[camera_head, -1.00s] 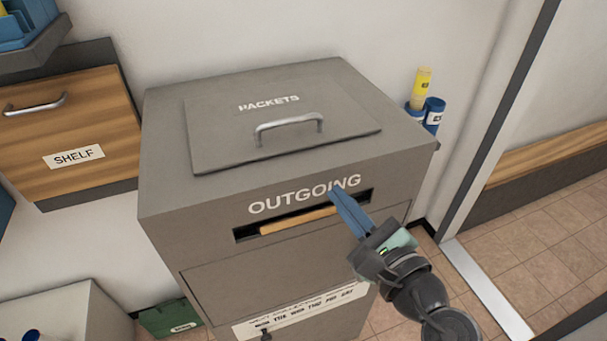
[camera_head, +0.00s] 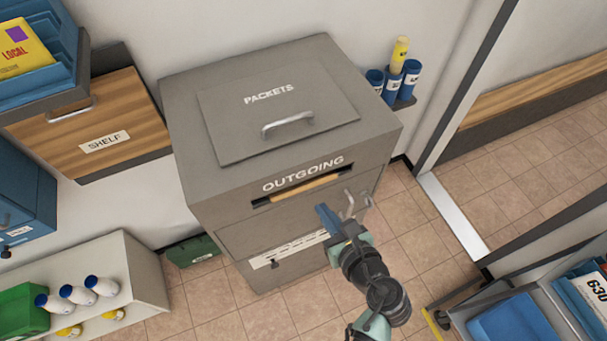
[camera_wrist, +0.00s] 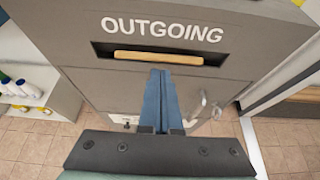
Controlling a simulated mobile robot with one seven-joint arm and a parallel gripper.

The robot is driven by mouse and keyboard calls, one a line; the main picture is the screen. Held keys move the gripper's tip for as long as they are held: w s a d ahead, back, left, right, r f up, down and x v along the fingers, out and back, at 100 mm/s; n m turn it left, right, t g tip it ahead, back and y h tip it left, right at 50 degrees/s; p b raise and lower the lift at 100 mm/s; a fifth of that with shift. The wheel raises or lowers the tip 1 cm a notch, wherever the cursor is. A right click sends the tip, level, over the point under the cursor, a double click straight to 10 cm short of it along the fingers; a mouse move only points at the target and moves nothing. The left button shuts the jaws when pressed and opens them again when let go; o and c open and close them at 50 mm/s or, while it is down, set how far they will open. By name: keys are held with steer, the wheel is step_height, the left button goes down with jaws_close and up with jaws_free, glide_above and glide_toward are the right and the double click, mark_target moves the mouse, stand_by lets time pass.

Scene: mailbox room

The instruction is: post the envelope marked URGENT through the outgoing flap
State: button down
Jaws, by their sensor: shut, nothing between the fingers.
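The grey OUTGOING box (camera_head: 235,195) stands against the wall, with a dark slot (camera_head: 340,174) under its lettering. A tan strip (camera_head: 305,188) lies along the slot; it also shows in the wrist view (camera_wrist: 158,57). I cannot tell whether it is the flap or an envelope's edge. No envelope marked URGENT can be made out. My gripper (camera_head: 323,212) is in front of the box, below the slot and apart from it. In the wrist view its blue fingers (camera_wrist: 160,75) are together and empty.
A PACKETS lid (camera_head: 275,115) with a handle tops the box. A blue tray with a yellow LOCAL envelope (camera_head: 22,48) is upper left. A shelf unit with bottles (camera_head: 80,292) is lower left. A trolley with trays (camera_head: 530,305) is lower right.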

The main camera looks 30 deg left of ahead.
mark_target(306, 190)
steer(key=shift+b+x, duration=1.65)
steer(key=shift+x, duration=1.75)
steer(key=shift+w+a+f+b, duration=0.25)
steer(key=shift+a+f+b, duration=0.1)
steer(key=shift+f+b, duration=0.1)
steer(key=shift+w+a+f+b, duration=0.3)
steer(key=shift+a+f+b, duration=0.05)
steer(key=shift+f+b, duration=0.15)
steer(key=shift+w+a, duration=0.1)
steer(key=shift+w+a+f, duration=0.2)
steer(key=shift+w+a, duration=0.1)
steer(key=shift+a, duration=0.05)
